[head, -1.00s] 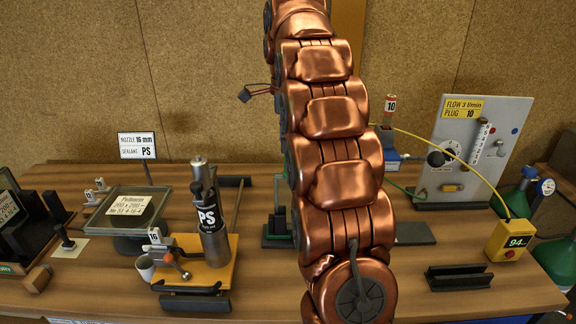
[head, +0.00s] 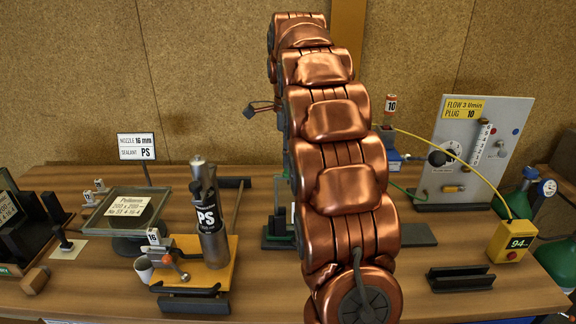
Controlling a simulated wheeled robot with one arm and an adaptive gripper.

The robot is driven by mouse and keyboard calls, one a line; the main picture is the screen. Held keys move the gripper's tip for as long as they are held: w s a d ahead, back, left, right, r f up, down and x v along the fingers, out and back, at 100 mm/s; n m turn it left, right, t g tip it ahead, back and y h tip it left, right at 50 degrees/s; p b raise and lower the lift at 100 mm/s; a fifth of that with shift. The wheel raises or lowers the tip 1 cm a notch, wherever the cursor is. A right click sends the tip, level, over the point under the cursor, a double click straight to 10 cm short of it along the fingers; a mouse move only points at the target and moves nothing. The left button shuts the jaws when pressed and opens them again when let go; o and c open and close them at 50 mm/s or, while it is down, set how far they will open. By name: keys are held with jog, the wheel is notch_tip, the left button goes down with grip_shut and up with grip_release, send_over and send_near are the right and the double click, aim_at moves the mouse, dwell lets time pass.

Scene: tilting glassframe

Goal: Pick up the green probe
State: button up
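I cannot pick out a green probe with certainty. A small dark stand with green parts (head: 277,240) is on the bench in the middle of the head view, partly hidden behind my copper arm. A thin green line (head: 402,188) runs by the foot of the grey flow panel (head: 474,150). My arm fills the middle of the view, rising from the bottom edge to the top. My gripper cannot be made out, so its state and its distance from the stand do not show.
Left on the wooden bench (head: 90,300) are a glass unit in a tray (head: 105,225) and a PS sealant cartridge (head: 210,215) on a yellow board.

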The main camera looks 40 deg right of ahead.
aim_at(288, 173)
jog(key=shift+s+a+f, duration=0.1)
jog(key=shift+s+f, duration=0.05)
jog(key=shift+f, duration=0.4)
jog(key=shift+f+p, duration=0.5)
jog(key=shift+f, duration=0.6)
grip_shut()
